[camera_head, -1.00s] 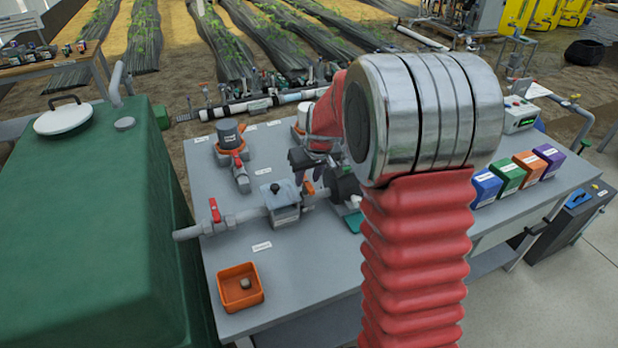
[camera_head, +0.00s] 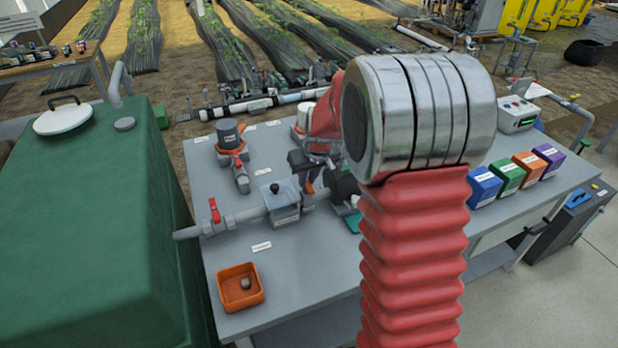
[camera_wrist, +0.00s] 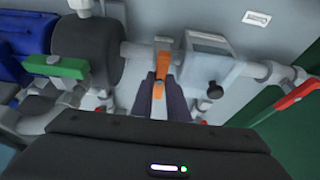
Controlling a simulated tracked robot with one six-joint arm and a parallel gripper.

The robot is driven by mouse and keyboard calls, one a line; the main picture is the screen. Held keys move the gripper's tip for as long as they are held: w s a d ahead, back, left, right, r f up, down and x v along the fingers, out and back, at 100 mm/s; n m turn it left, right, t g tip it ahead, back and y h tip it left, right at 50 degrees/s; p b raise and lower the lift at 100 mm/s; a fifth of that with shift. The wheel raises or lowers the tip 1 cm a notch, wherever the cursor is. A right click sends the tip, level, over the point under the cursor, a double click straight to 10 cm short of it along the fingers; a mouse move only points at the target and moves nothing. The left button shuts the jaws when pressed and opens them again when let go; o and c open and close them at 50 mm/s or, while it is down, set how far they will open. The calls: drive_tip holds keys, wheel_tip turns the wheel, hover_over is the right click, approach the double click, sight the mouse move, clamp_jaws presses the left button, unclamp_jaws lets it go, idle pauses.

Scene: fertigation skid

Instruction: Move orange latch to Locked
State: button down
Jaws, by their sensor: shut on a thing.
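The orange latch (camera_wrist: 161,78) shows in the wrist view on the grey pipe, between a clear-lidded box (camera_wrist: 205,65) and a black cylinder (camera_wrist: 88,52). My gripper (camera_wrist: 162,84) has its two dark fingers closed around the latch's near end. In the head view the latch (camera_head: 310,188) is a small orange patch beside my gripper (camera_head: 314,180), right of the clear-lidded box (camera_head: 285,208). My wrist and fingers partly cover it there. I cannot read any Locked mark.
A red-handled valve (camera_head: 215,211) sits on the pipe left of the box. A green-handled valve (camera_wrist: 55,67) is near the black cylinder. An orange tray (camera_head: 240,288) stands at the table's front left. Coloured boxes (camera_head: 485,187) stand at the right. The front middle tabletop is clear.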

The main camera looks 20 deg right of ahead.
drive_tip(key=shift+d, duration=0.15)
drive_tip(key=shift+a+m+h, duration=0.2)
drive_tip(key=shift+m+h, duration=0.1)
drive_tip(key=shift+m, duration=0.4)
drive_tip(key=shift+a+m+h, duration=0.15)
drive_tip(key=shift+m+h, duration=0.25)
drive_tip(key=shift+m, duration=0.8)
drive_tip(key=shift+w+a+m+g+h, duration=0.15)
drive_tip(key=shift+m+g+h, duration=0.25)
drive_tip(key=shift+m, duration=0.95)
drive_tip(key=shift+w+a+m+g+h, duration=0.15)
drive_tip(key=shift+m+h, duration=0.45)
drive_tip(key=shift+m, duration=0.75)
drive_tip(key=m+g, duration=0.1)
drive_tip(key=m, duration=0.3)
drive_tip(key=shift+w+a+g+h, duration=0.1)
drive_tip(key=shift+g+h, duration=0.25)
drive_tip(key=shift+h, duration=0.05)
drive_tip(key=shift+w+m+g, duration=0.1)
drive_tip(key=shift+m+g, duration=0.3)
drive_tip(key=shift+m, duration=0.85)
drive_tip(key=shift+w+m+g, duration=0.1)
drive_tip(key=shift+m+g, duration=0.3)
drive_tip(key=shift+m, duration=0.85)
